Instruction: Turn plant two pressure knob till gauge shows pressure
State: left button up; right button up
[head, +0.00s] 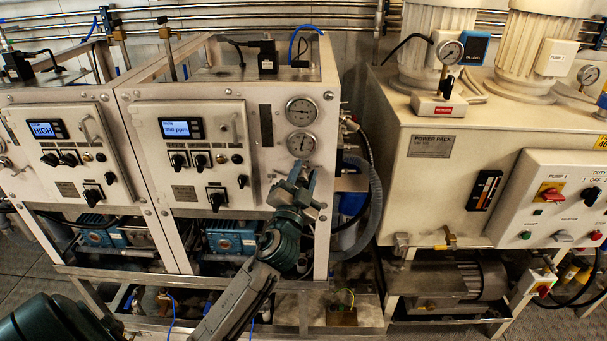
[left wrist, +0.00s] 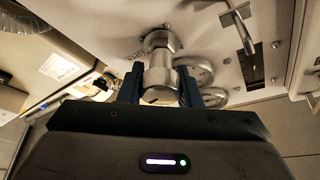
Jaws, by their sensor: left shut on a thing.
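The plant two panel (head: 190,150) is the right one of two white panels, with a lit display reading in ppm. Two round gauges, an upper one (head: 301,111) and a lower one (head: 301,144), sit at its right side; their needles are too small to read surely. My left gripper (head: 297,188) is just below them, against the panel, and hides the pressure knob in the head view. In the left wrist view the silver pressure knob (left wrist: 160,62) sits between the two dark fingers of my left gripper (left wrist: 160,90), which is shut on it. My right gripper is not in view.
The plant one panel (head: 60,160), its display reading HIGH, stands to the left. A blue-grey hose (head: 372,205) curves down close to the right of my left gripper. The power pack (head: 480,150) stands further right. A silver lever (left wrist: 238,25) shows beside the knob.

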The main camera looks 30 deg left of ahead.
pick_arm(q)
jog(key=o, duration=1)
jog(key=shift+f, duration=0.1)
jog(key=shift+s+d+f, duration=0.1)
jog(key=shift+s+f, duration=0.1)
jog(key=shift+s, duration=0.05)
jog(key=b+v, duration=0.5)
jog(key=v, duration=0.5)
jog(key=shift+s+r, duration=0.1)
